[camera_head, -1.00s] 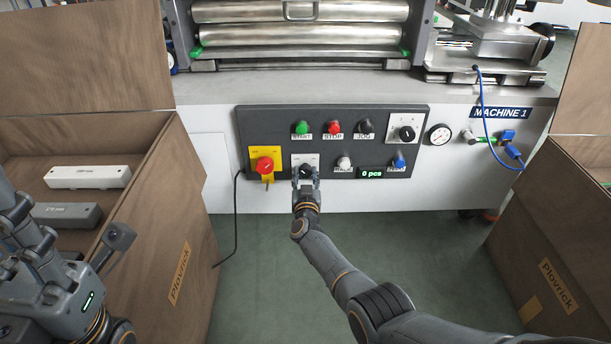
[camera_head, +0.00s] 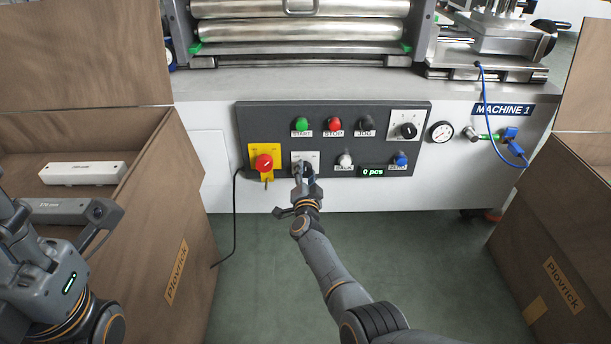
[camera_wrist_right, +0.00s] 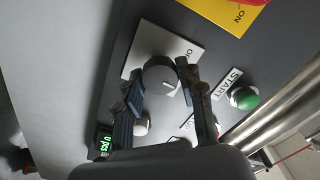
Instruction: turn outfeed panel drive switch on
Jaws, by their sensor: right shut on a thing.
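A dark control panel (camera_head: 385,150) is on the front of the machine. Its lower row has a black rotary switch on a white plate (camera_head: 312,156), right of the red and yellow knob. My right gripper (camera_head: 304,172) is at this plate and hides most of the switch in the head view. In the right wrist view the black switch knob (camera_wrist_right: 160,82), with a white pointer mark, sits between the fingertips of my right gripper (camera_wrist_right: 160,74). The gripper is shut on it. My left gripper (camera_head: 95,212) is at the left, over the wooden box, its fingers partly out of view.
The red knob on yellow (camera_head: 264,162) is close left of my right gripper. The green START button (camera_head: 301,125), red STOP button (camera_head: 335,124) and another rotary switch (camera_head: 407,131) are on the panel. Wooden boxes (camera_head: 165,215) stand at both sides, with open floor between.

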